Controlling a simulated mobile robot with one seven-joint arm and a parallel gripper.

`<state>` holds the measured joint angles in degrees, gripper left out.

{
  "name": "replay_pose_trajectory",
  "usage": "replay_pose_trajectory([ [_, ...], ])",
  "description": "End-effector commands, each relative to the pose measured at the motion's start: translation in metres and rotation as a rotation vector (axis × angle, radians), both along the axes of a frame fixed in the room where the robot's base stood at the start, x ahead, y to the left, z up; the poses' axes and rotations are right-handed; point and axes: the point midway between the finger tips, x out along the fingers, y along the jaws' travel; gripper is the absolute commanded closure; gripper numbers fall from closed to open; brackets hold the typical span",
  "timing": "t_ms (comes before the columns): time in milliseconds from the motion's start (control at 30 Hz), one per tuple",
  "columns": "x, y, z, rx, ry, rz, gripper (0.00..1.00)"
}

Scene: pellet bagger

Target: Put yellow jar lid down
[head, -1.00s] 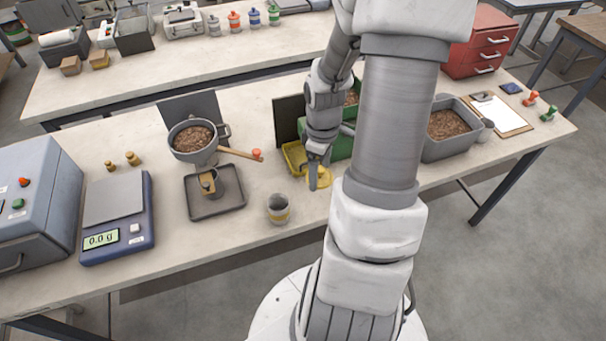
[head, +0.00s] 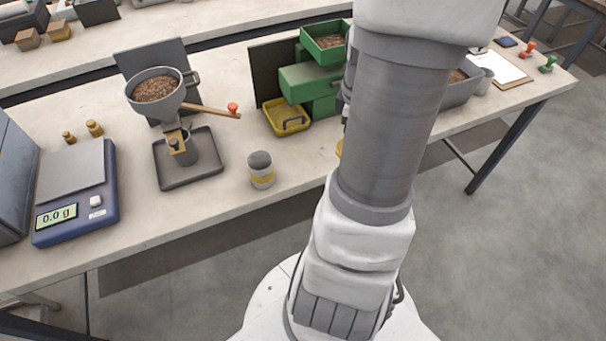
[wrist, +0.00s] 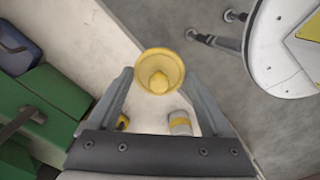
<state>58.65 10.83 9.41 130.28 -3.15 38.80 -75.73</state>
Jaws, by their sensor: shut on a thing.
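The yellow jar lid (wrist: 160,72) is held between the fingertips of my gripper (wrist: 159,76) in the wrist view, its round face with a raised middle towards the camera. It appears near the table's front edge; its height above the table I cannot tell. In the head view my arm hides the gripper and nearly all of the lid; only a yellow sliver shows beside the arm. The grey jar with a yellow band (head: 262,172) stands upright on the table, left of my arm, and also shows in the wrist view (wrist: 180,123). It has no yellow lid on it.
A yellow tray (head: 296,122) sits before the green machine (head: 310,82). A funnel (head: 157,92) with pellets stands over a dark tray (head: 209,166). A scale (head: 75,190) is at left. Bare tabletop (head: 310,160) lies between jar and arm.

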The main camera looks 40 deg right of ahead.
Motion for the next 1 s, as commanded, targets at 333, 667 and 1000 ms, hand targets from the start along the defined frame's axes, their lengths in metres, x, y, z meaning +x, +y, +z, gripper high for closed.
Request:
replay_pose_trajectory([
  [333, 0.034, 0.018, -0.029, 0.004, -0.001, 0.009, 0.68],
  [667, 0.092, 0.047, -0.068, 0.002, -0.002, 0.005, 0.68],
  [1000, 0.100, 0.052, -0.094, 0.004, 0.000, 0.001, 0.68],
])
